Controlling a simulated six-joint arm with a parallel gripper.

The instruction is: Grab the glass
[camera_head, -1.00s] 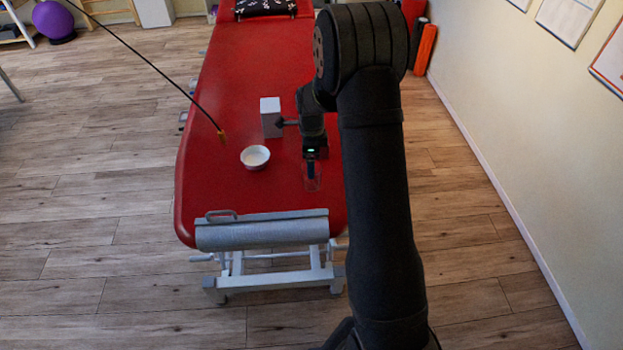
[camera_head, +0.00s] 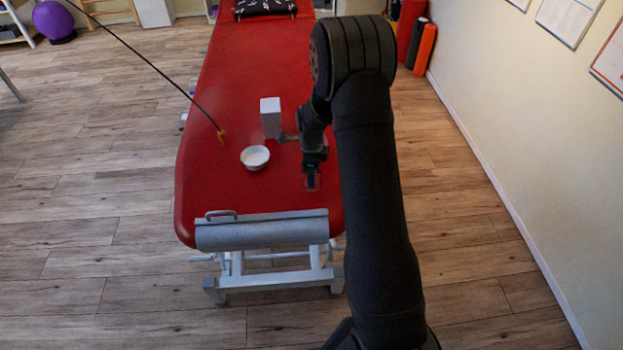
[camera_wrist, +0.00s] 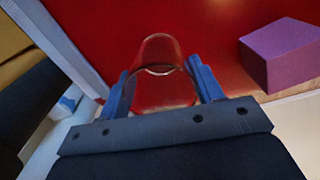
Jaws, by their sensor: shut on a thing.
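The clear glass (camera_wrist: 160,88) stands between the two blue fingers of my gripper (camera_wrist: 160,76) in the wrist view. The fingers are shut on it, one on each side, and the red couch shows through it. In the head view my gripper (camera_head: 312,172) is over the near right part of the couch. The glass (camera_head: 312,183) is small and dim there, at the fingertips. I cannot tell whether its base touches the couch.
A white bowl (camera_head: 255,157) and a pale upright box (camera_head: 270,118) stand on the red couch (camera_head: 240,90), left of my gripper. A box (camera_wrist: 282,52) looks purple at the wrist view's right. A thin black rod with an orange tip (camera_head: 221,135) reaches over the couch's left side.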

